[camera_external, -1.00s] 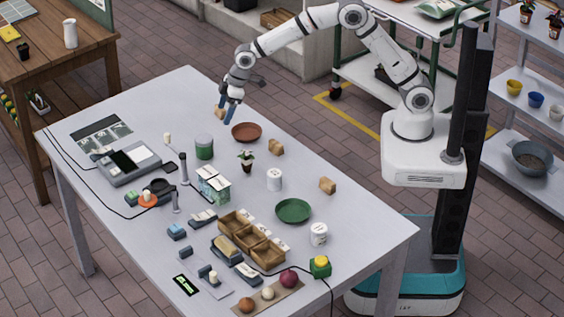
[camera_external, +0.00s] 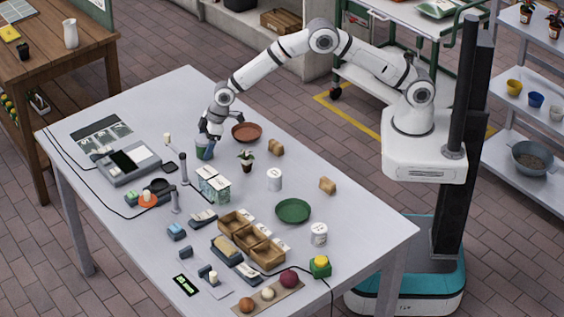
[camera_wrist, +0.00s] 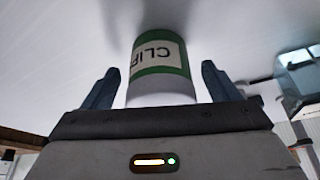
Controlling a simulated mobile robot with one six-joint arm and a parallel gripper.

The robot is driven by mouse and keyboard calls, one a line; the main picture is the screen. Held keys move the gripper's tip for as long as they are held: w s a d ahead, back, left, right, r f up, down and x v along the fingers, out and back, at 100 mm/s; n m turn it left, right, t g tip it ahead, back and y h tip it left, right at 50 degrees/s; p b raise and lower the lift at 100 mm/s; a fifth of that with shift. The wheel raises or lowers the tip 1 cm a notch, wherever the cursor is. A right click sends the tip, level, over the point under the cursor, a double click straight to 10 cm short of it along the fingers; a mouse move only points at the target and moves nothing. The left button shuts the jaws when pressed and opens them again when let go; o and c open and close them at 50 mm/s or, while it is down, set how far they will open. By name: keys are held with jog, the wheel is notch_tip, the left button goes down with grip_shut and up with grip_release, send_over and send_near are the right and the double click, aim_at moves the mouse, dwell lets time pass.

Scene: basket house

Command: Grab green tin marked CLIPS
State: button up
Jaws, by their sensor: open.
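The green tin (camera_external: 200,152) stands on the white table (camera_external: 330,240), left of the brown dish. In the wrist view the tin (camera_wrist: 160,75) has a green band and a pale label with dark letters reading "CLIP", the rest turned out of sight. My gripper (camera_external: 207,148) is at the tin in the external view and partly covers it. In the wrist view my gripper (camera_wrist: 160,88) is open, with one blue finger on each side of the tin. A gap shows between the tin and each finger.
A brown dish (camera_external: 246,132) lies just right of my gripper. A scale-like device (camera_external: 127,163) lies to the left. The table's far end is mostly clear.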

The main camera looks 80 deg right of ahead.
jog(key=c, duration=1.1)
jog(key=shift+c, duration=0.2)
